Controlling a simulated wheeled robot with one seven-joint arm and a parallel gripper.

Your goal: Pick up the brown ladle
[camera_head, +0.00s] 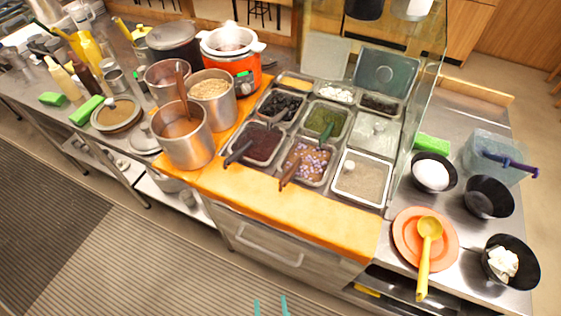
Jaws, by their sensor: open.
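A brown ladle (181,82) stands in a steel pot (187,150) of brown liquid at the left of the orange board, its handle leaning up and its bowl hidden. Another brown-handled utensil (289,172) rests in a tray of purple-dotted topping, handle over the front edge. I cannot tell which of the two is the ladle named. My gripper (270,306) shows only as two teal fingertips at the bottom edge, apart and empty, in front of the counter and well away from both.
An orange plate (403,245) with a yellow ladle (425,255) and black bowls (488,197) stand at right. Open floor lies before the counter.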

